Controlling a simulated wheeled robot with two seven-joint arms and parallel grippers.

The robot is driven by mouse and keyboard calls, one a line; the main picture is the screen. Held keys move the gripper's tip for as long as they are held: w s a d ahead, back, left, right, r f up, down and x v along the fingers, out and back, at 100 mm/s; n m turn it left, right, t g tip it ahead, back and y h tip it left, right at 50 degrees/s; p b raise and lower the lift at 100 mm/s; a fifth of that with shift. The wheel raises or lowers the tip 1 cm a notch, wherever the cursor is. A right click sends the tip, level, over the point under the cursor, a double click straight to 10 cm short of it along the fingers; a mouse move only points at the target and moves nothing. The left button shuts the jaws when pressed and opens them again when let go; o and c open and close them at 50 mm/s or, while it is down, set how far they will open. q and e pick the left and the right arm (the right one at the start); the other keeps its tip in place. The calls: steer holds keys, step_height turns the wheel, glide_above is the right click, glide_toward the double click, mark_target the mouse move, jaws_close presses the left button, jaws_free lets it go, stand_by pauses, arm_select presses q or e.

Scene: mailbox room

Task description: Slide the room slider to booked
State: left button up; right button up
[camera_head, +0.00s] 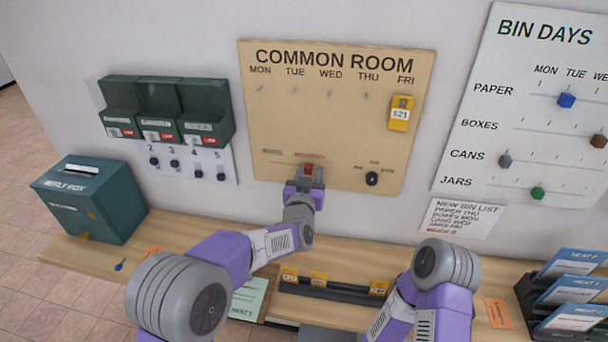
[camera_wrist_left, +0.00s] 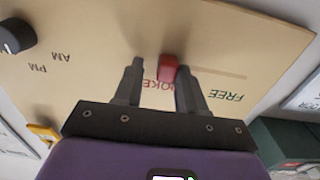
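The room slider is a red knob (camera_wrist_left: 168,68) on the tan COMMON ROOM board (camera_head: 330,120). In the left wrist view, seen upside down, its slot (camera_wrist_left: 220,72) runs from the knob toward the green FREE label (camera_wrist_left: 226,95). The knob is at the slot's other end, by the red BOOKED label (camera_wrist_left: 160,90), which the fingers partly cover. My left gripper (camera_wrist_left: 158,78) is open at the board, with one finger on each side of the knob. The knob lies close to or against the FREE-side finger. The red knob also shows in the head view (camera_head: 309,170). My right gripper is out of view.
A black AM/PM dial (camera_head: 372,179) is right of the slider. A yellow 521 tag (camera_head: 400,113) hangs under FRI. Green boxes (camera_head: 165,110) and a BIN DAYS board (camera_head: 540,110) flank the board. A wooden shelf (camera_head: 190,232) with a black tag rack (camera_head: 335,292) lies below.

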arm_select(q)
steer(key=shift+o, duration=0.6)
steer(key=shift+a, duration=0.1)
steer(key=v, duration=0.7)
steer(key=shift+s+b, duration=0.3)
steer(key=shift+b, duration=0.05)
